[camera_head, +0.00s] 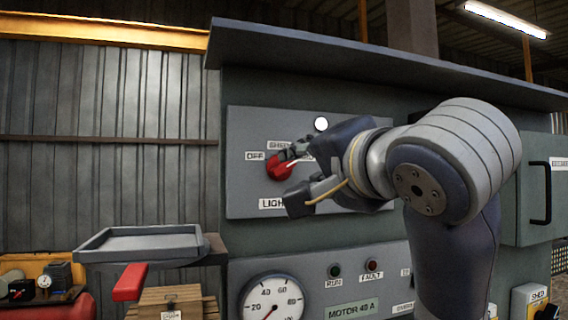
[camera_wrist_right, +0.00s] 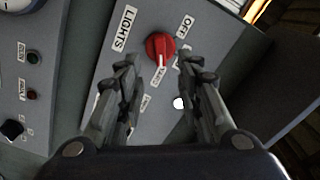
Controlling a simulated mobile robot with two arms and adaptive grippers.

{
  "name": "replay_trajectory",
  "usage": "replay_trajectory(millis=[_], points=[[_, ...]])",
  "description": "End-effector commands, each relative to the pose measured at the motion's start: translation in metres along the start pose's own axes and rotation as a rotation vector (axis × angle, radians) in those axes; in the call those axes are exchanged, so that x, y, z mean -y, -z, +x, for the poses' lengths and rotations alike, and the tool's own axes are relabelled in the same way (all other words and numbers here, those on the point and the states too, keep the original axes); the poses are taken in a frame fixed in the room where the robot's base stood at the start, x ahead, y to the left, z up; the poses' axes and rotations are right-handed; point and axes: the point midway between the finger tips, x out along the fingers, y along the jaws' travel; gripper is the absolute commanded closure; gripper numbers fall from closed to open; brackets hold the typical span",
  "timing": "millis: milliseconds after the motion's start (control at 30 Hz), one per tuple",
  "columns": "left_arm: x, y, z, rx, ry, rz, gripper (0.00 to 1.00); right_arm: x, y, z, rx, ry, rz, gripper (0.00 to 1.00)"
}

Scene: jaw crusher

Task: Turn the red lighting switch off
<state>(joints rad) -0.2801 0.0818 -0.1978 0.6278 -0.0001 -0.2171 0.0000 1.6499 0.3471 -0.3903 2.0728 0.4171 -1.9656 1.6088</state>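The red lighting switch (camera_head: 279,167) is a round red knob on a grey panel, with an OFF label on its left and a LIGHTS label below. It also shows in the right wrist view (camera_wrist_right: 159,46), where its white pointer mark faces away from OFF. My right gripper (camera_head: 293,176) is open in front of the knob, one finger above and one below in the head view. In the right wrist view its fingertips (camera_wrist_right: 158,66) lie either side of the knob, with gaps; contact cannot be told. My left gripper is not in view.
A white round lamp (camera_head: 321,124) sits above the switch. Below are a dial gauge (camera_head: 272,302) and small RUN and FAULT lamps (camera_head: 371,265). A grey tray (camera_head: 140,244) and a red handle (camera_head: 130,282) stand at lower left. A canopy edge (camera_head: 380,62) overhangs the panel.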

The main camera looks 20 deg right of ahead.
Motion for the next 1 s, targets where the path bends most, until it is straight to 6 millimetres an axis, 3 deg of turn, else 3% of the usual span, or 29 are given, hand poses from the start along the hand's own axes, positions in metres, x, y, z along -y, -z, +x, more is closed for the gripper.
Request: replay_trajectory(millis=[200,300,433,667,867,1000], points=[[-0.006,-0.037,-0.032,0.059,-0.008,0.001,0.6,0.003,0.003,0.044,0.0,-0.008,0.0,0.67],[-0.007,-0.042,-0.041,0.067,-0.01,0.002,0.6,0.003,0.003,0.061,0.0,-0.007,-0.002,0.67],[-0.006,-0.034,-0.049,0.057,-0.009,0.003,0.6,0.002,0.002,0.078,-0.001,-0.005,-0.001,0.67],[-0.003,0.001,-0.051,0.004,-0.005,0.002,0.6,0.0,0.0,0.09,-0.001,-0.001,-0.001,0.67],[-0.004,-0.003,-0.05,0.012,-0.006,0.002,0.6,-0.001,0.0,0.09,-0.001,-0.001,-0.001,0.67],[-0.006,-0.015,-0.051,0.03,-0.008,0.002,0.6,0.0,0.0,0.09,-0.001,-0.001,-0.001,0.94]])
